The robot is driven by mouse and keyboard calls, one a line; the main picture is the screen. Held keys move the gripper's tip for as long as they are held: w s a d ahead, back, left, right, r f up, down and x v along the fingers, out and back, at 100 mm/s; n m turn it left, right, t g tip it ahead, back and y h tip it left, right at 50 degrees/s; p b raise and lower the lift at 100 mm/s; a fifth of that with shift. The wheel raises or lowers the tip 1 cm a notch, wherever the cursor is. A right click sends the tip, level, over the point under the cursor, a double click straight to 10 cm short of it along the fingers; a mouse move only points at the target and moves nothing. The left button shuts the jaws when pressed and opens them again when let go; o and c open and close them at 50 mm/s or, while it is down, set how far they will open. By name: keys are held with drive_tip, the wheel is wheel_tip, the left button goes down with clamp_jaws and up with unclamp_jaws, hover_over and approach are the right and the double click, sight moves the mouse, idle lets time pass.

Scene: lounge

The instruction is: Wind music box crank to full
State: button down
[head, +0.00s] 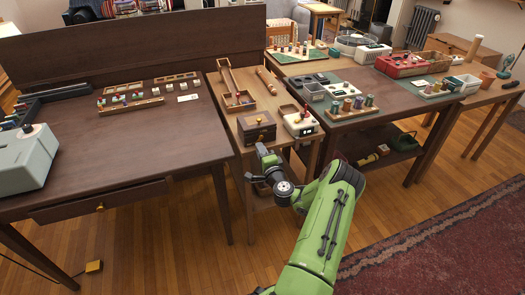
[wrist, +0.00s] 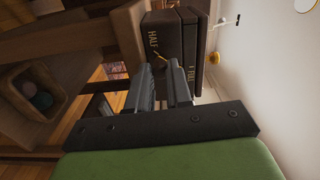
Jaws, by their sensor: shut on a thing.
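The music box (head: 257,127) is a dark brown wooden box with a small brass knob on its lid, near the front of the narrow middle table. In the wrist view, its front face (wrist: 165,28) appears turned sideways, with the gold words HALF and FULL and a thin yellow pointer (wrist: 158,52) close to HALF. My gripper (head: 262,150) is at the front of the box. In the wrist view, my gripper (wrist: 161,72) has its two grey fingers shut on the crank at that face. The crank is mostly hidden between and behind the fingers.
A white device (head: 300,123) with a red knob stands close to the right of the music box. A desk (head: 150,135) is at left, and a workbench with spools (head: 352,104) at right. Wooden floor is open in front.

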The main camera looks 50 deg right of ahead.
drive_tip(key=shift+a+m, duration=0.1)
drive_tip(key=shift+m, duration=0.6)
drive_tip(key=c, duration=1)
unclamp_jaws()
drive_tip(key=shift+r, duration=0.1)
drive_tip(key=shift+c, duration=0.2)
drive_tip(key=p+v, duration=0.2)
drive_tip(key=v, duration=1.3)
drive_tip(key=shift+s+a+p, duration=0.2)
drive_tip(key=shift+s+p, duration=0.05)
drive_tip(key=shift+p, duration=0.05)
